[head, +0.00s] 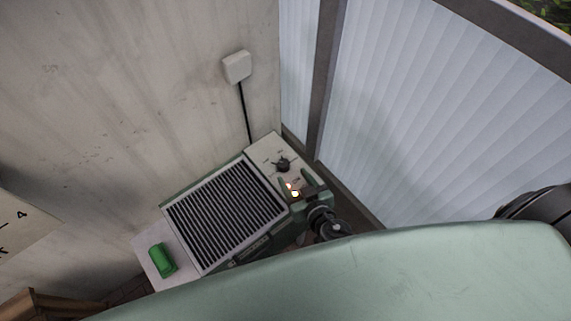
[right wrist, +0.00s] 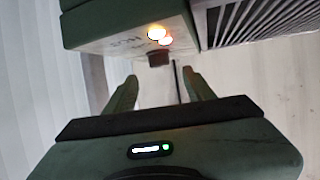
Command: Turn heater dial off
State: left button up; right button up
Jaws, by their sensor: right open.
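The heater (head: 226,213) stands against the wall, with a dark slatted grille and a light control panel (head: 264,150). Its black dial (head: 283,163) is on the panel; what looks like the same dial shows as a dark knob in the right wrist view (right wrist: 158,59). Lit orange-white indicator lights (head: 294,191) show on the panel, also in the right wrist view (right wrist: 157,33). My right gripper (head: 296,182) is open and empty over the panel's near end. Its fingertips (right wrist: 160,78) point toward the dial, which appears just beyond them, not gripped. My left gripper is not in view.
A white wall box (head: 237,67) has a black cable running down behind the heater. Pale blinds (head: 430,110) in a dark frame stand close on the right.

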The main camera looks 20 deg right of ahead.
aim_at(284, 165)
jog(key=x, duration=0.7)
jog(key=shift+w+p, duration=0.1)
jog(key=shift+p, duration=0.25)
jog(key=shift+c, duration=0.3)
grip_shut()
jog(key=shift+d, duration=0.1)
